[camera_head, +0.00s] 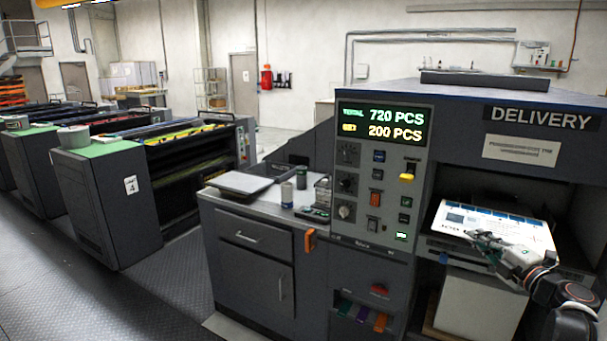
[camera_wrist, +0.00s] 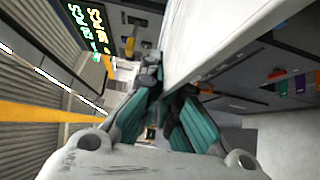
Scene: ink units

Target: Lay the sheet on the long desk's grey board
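The sheet (camera_head: 508,228) is white with a printed dark and blue strip along its far edge. It lies nearly flat in the delivery opening at the right of the head view. My gripper (camera_head: 474,238) is at its near left part. In the wrist view my gripper (camera_wrist: 166,88) has its fingertips close together, with the sheet (camera_wrist: 188,45) seen narrow between them. The contact is partly hidden by the fingers.
The control panel (camera_head: 380,185) stands between the delivery opening and the desk. A can (camera_head: 287,194), another cylinder (camera_head: 301,177) and a dark tray (camera_head: 272,170) sit on the desk beside the board. A white stack (camera_head: 478,305) is below the sheet. Floor at the left is clear.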

